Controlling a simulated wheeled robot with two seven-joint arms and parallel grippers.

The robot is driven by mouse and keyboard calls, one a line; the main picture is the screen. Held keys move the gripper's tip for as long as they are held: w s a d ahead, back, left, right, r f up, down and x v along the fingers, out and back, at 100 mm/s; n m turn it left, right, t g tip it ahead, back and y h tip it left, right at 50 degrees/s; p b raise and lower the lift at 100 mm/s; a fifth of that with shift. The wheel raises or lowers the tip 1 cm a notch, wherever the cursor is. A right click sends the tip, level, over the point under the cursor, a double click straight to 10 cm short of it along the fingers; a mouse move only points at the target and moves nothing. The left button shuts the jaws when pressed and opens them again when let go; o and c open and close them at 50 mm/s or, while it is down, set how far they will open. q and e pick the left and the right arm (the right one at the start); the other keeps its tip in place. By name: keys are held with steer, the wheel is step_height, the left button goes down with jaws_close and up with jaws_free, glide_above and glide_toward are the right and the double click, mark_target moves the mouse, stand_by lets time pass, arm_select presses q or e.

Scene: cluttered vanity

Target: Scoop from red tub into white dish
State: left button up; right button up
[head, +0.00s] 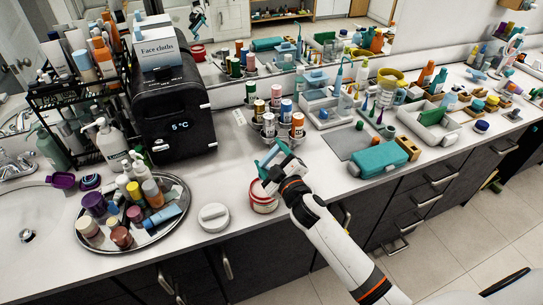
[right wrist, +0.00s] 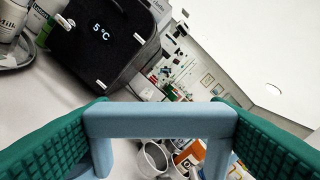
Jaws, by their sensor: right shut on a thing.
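The red tub (head: 264,199) stands near the counter's front edge in the head view, partly hidden by my right gripper (head: 271,159). The gripper is just above it. In the right wrist view, its green finger pads are shut on a light-blue U-shaped piece (right wrist: 160,121), which looks like a scoop's handle. The scoop's bowl end is hidden, and I cannot tell whether it is inside the tub. A round white piece with a raised bar (head: 213,217) lies left of the tub; I cannot tell if it is the dish or a lid. My left gripper is not in view.
A silver tray (head: 165,228) of bottles and jars is at the left. A black box (head: 175,115) stands behind it. A rack of cans (head: 270,127) is behind the tub, and a teal case (head: 379,160) lies right. A mirror runs along the back.

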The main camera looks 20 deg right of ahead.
steer(key=f+m+b, duration=0.1)
steer(key=f+m, duration=0.1)
steer(key=f, duration=0.1)
steer(key=d+f+m+b, duration=0.1)
steer(key=f+m+b, duration=0.1)
steer(key=f, duration=0.1)
steer(key=d+f+m+b, duration=0.1)
steer(key=f+m+b, duration=0.1)
steer(key=f+m, duration=0.1)
steer(key=shift+w+d+f, duration=0.1)
steer(key=shift+d+f, duration=0.15)
steer(key=shift+f, duration=0.1)
steer(key=shift+d+f+m, duration=0.35)
steer(key=shift+f+m, duration=0.05)
steer(key=shift+m, duration=0.5)
arm_select(q)
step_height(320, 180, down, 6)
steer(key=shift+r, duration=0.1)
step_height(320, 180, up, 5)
steer(key=p, duration=0.4)
steer(key=shift+p, duration=0.35)
arm_select(e)
step_height(320, 180, up, 5)
steer(key=shift+r, duration=0.1)
